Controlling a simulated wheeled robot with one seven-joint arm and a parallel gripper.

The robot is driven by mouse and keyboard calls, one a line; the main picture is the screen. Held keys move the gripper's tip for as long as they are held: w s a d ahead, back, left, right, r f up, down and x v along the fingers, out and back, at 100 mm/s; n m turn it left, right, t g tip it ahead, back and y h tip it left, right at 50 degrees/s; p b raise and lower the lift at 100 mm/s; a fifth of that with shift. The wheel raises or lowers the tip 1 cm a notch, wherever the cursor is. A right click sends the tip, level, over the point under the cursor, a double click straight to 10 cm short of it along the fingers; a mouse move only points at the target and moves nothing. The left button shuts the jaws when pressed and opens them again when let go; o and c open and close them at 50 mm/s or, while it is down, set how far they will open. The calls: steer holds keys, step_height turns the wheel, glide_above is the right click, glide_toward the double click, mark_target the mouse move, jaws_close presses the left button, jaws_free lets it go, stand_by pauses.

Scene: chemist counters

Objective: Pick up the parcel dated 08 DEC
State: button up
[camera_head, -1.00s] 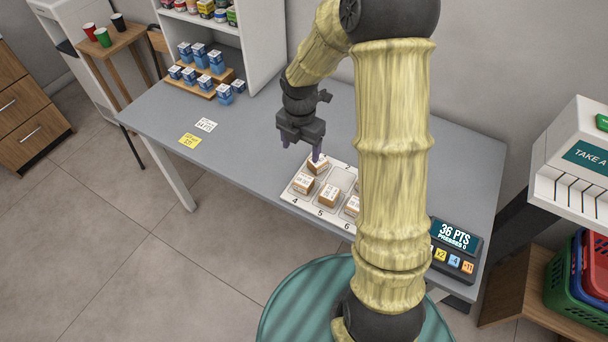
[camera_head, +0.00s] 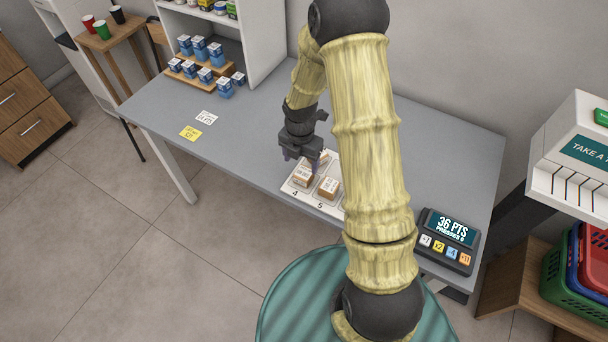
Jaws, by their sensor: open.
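Small brown-and-white parcels sit in a white numbered tray (camera_head: 310,199) on the grey counter. One parcel (camera_head: 302,178) is in the slot marked 4, and another parcel (camera_head: 328,188) is in the slot marked 5. A third parcel (camera_head: 322,158) shows partly behind my gripper. The dates on the parcels are too small to read. My gripper (camera_head: 303,158) is open and points down over the tray's left end, just above and behind the parcel at 4. The tray's right part is hidden behind my arm.
A keypad with a display reading 36 PTS (camera_head: 447,240) stands at the counter's right end. Blue boxes (camera_head: 205,74) stand on a stepped wooden stand at the back left. A yellow note (camera_head: 190,133) and a white note (camera_head: 206,117) lie on the clear left counter (camera_head: 240,140).

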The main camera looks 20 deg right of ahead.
mark_target(302, 175)
steer(key=shift+f, duration=1.65)
steer(key=shift+f, duration=0.1)
steer(key=shift+d+f+p, duration=0.2)
steer(key=shift+f+p, duration=0.85)
steer(key=shift+f, duration=1.45)
steer(key=c, duration=1.1)
steer(key=shift+r, duration=0.1)
step_height(302, 175, up, 10)
steer(key=shift+f+b, duration=0.1)
steer(key=shift+b, duration=0.8)
